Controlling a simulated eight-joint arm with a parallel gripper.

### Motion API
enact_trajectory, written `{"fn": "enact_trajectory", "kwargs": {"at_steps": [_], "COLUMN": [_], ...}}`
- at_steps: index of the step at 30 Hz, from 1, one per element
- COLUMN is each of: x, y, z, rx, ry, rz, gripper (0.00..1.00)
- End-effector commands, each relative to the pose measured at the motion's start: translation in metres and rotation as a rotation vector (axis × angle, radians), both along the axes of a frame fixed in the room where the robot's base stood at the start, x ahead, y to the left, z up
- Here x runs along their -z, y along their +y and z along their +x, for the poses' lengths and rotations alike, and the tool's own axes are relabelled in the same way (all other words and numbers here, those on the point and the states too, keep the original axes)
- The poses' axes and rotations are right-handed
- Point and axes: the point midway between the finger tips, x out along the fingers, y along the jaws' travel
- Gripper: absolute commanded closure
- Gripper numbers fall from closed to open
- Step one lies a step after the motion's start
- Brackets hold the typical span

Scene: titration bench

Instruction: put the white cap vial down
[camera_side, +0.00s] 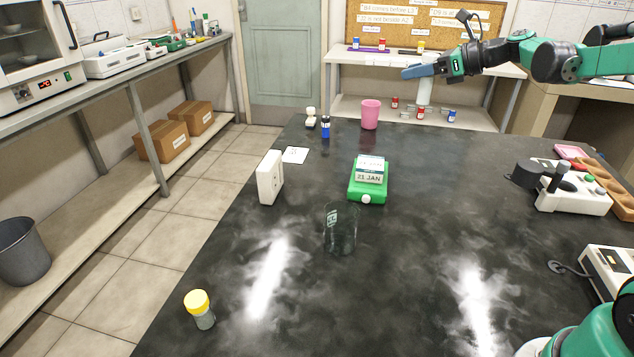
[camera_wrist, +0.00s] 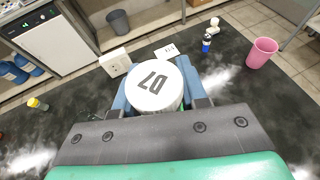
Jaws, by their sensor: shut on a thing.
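My gripper (camera_side: 412,72) is at the upper right of the side view, with its blue fingers high above the far end of the dark bench. In the wrist view, my gripper (camera_wrist: 160,90) is shut on the white cap vial (camera_wrist: 155,85), with a finger on each side. Its round white cap is marked "D7" and faces the camera. The vial's body is hidden in the wrist view. In the side view, a pale cylinder (camera_side: 425,92) below the fingers appears to be its body. I see no support under it.
A pink cup (camera_side: 370,114), blue vial (camera_side: 325,127) and small pale object (camera_side: 311,117) stand at the far end. A yellow-capped vial (camera_side: 200,309) stands front left.

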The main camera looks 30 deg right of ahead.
Motion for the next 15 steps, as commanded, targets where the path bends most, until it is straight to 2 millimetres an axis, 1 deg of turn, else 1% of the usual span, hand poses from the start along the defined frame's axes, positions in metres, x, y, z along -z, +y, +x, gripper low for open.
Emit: {"fn": "enact_trajectory", "kwargs": {"at_steps": [1,3,6,9,11,14,15], "x": [0.0,-0.001,-0.001,-0.001,0.001,0.012,0.02], "y": [-0.025,-0.051,-0.078,-0.093,-0.099,-0.102,-0.102], "z": [-0.013,-0.03,-0.049,-0.061,-0.065,-0.068,-0.068], "rx": [0.061,0.127,0.198,0.241,0.255,0.264,0.264], "ry": [-0.001,-0.002,-0.003,-0.003,-0.003,-0.003,-0.003], "rz": [0.0,0.0,-0.002,-0.002,-0.003,-0.003,-0.003], "gripper": [1.0,1.0,1.0,1.0,1.0,1.0,1.0]}}
